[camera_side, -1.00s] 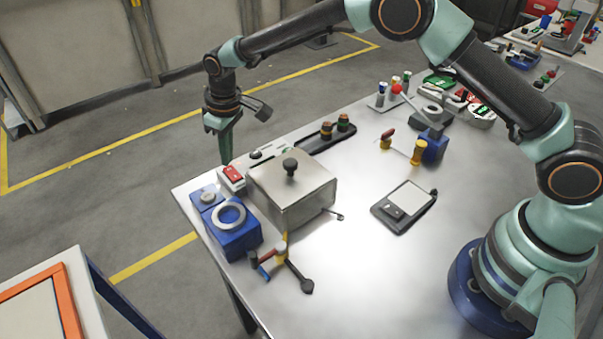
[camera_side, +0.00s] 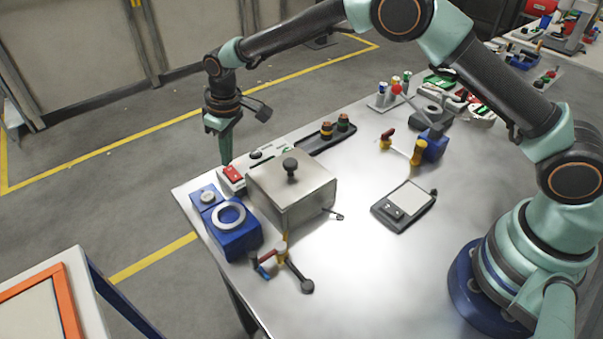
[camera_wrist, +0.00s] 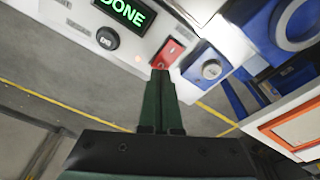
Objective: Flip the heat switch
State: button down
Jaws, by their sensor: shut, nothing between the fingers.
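The heat switch is a red rocker (camera_side: 233,173) in a white housing at the far left edge of the table, beside a metal box. The red rocker also shows in the wrist view (camera_wrist: 170,53), just past my fingertips. My gripper (camera_side: 226,162) points down with its fingers shut and empty, its tips at or very near the rocker's edge. In the wrist view my gripper (camera_wrist: 160,74) ends right at the lower edge of the rocker; I cannot tell whether it touches. A green display (camera_wrist: 124,10) reading DONE is on the same white panel, near a black knob (camera_wrist: 108,38).
The metal box with a black knob (camera_side: 291,187) stands right of the switch. A blue unit with a grey ring (camera_side: 229,215) and a blue box with a round button (camera_side: 207,197) stand in front. A black scale (camera_side: 404,206) lies on the table's open middle.

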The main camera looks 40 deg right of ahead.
aim_at(230, 169)
jog(key=shift+f, duration=0.85)
dwell(0.3)
jog(key=shift+r, duration=3.55)
jog(key=shift+r, duration=0.1)
jog(key=s+d+r+m+t, duration=0.25)
jog(key=s+d+r, duration=0.55)
jog(key=d+r, duration=0.5)
jog(key=s+d+m, duration=0.1)
jog(key=s+d, duration=0.3)
jog(key=s, duration=0.4)
jog(key=s+d+m+t, duration=0.1)
jog(key=s+d+m, duration=0.1)
jog(key=s+d, duration=0.3)
jog(key=s, duration=0.3)
jog(key=shift+s+r+h, duration=0.35)
jog(key=shift+r+h, duration=0.05)
